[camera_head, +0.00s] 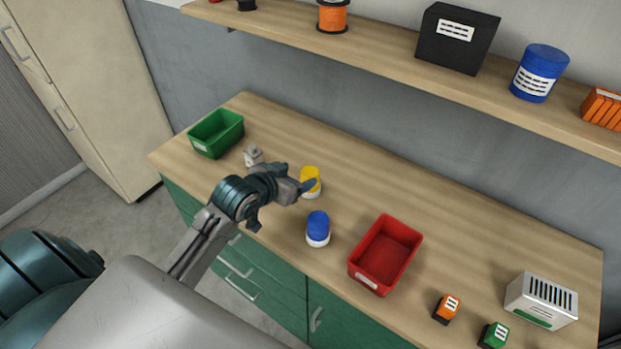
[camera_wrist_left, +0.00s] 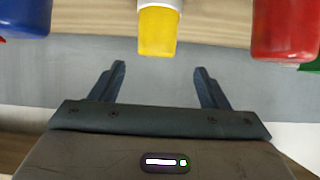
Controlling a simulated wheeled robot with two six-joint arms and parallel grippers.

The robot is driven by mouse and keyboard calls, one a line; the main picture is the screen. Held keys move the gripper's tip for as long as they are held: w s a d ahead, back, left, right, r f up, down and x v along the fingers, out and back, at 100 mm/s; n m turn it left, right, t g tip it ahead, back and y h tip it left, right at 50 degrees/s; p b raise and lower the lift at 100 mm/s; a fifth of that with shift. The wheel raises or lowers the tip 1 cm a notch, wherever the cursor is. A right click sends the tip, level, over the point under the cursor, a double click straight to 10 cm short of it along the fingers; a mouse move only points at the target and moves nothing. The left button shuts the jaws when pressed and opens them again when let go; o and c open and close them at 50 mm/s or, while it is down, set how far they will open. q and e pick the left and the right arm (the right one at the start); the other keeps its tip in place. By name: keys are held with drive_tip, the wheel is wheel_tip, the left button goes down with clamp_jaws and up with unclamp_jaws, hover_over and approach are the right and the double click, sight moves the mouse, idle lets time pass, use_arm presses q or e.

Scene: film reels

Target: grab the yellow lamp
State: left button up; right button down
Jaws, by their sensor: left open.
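The yellow lamp (camera_head: 311,175), a short yellow cylinder with a white base, stands on the wooden worktop in the head view. My left gripper (camera_head: 296,178) is at its left, and one finger overlaps the lamp's lower part in that view. In the left wrist view the yellow lamp (camera_wrist_left: 157,32) hangs upside down at top centre, beyond and roughly midway between the open fingers of my left gripper (camera_wrist_left: 159,72). Nothing is between the fingers, and a gap separates them from the lamp. My right gripper is not in view.
A blue lamp (camera_head: 318,226) stands near the yellow one, with a red bin (camera_head: 365,280) to its right. A red object (camera_wrist_left: 285,30) flanks the lamp in the wrist view. A green bin (camera_head: 198,148) and small grey object (camera_head: 253,155) are left. A shelf (camera_head: 385,58) runs above.

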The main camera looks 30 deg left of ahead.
sight(309, 172)
use_arm(q)
drive_tip(key=shift+x, duration=0.75)
drive_tip(key=p+x, duration=0.1)
drive_tip(key=x, duration=0.1)
drive_tip(key=p+x, duration=0.1)
drive_tip(key=x, duration=0.1)
drive_tip(key=shift+d, duration=0.25)
drive_tip(key=shift+w+f, duration=0.4)
drive_tip(key=shift+w, duration=0.05)
drive_tip(key=c, duration=1.1)
drive_tip(key=shift+r, duration=0.1)
